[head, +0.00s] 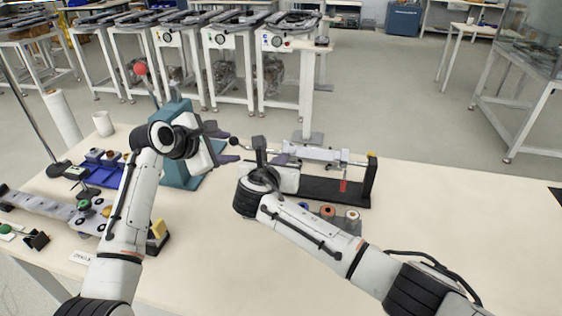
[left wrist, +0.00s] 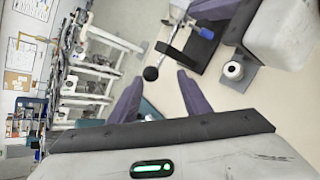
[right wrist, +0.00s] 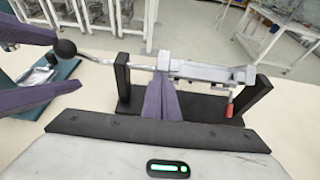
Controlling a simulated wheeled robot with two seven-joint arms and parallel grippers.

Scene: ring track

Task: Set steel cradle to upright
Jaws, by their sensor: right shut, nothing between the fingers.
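The steel cradle (head: 318,154) is a pale metal block on a shaft between black uprights of a black stand (head: 335,192). In the right wrist view the cradle (right wrist: 208,72) lies lengthwise along the shaft; I cannot tell its exact tilt. A black ball knob (left wrist: 150,73) ends the shaft's crank on the left. My left gripper (head: 222,143) is open, with the knob in the space between its fingers; contact is unclear. My right gripper (right wrist: 163,98) is shut and empty, fingertips close in front of the cradle's left end. A red handle (right wrist: 229,109) hangs at the cradle's right.
A teal stand (head: 178,150) is behind my left gripper. A blue tray (head: 100,173) and small parts are at the left. Several small spools (head: 328,211) sit in front of the black stand. The right of the table (head: 460,220) is clear.

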